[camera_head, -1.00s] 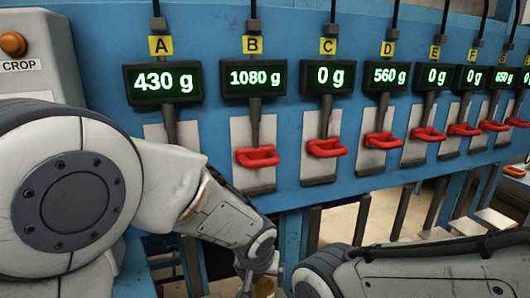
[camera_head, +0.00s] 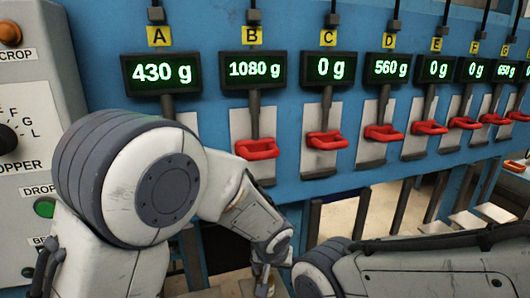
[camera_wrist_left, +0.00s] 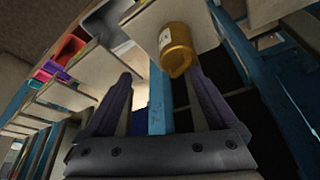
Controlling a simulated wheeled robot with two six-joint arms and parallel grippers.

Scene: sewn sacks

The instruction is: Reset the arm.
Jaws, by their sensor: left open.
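My left arm comes in from the lower left in the head view, its large round joint in front of the blue panel. My left gripper (camera_head: 264,280) is low at the bottom middle, partly cut off by the frame edge. In the left wrist view, its two dark fingers (camera_wrist_left: 158,75) are spread apart, with nothing held between them. A golden yellow container with a pale label (camera_wrist_left: 177,48) shows beyond the fingertips, near the right finger. My right arm lies across the lower right of the head view, but its gripper is not seen.
A blue panel (camera_head: 210,50) carries several green displays, among them 430 g at A (camera_head: 161,74) and 1080 g at B (camera_head: 254,69). Red hooks (camera_head: 257,149) hang below. A grey control box (camera_head: 28,90) stands at left. Pale shelf plates (camera_wrist_left: 90,75) show in the wrist view.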

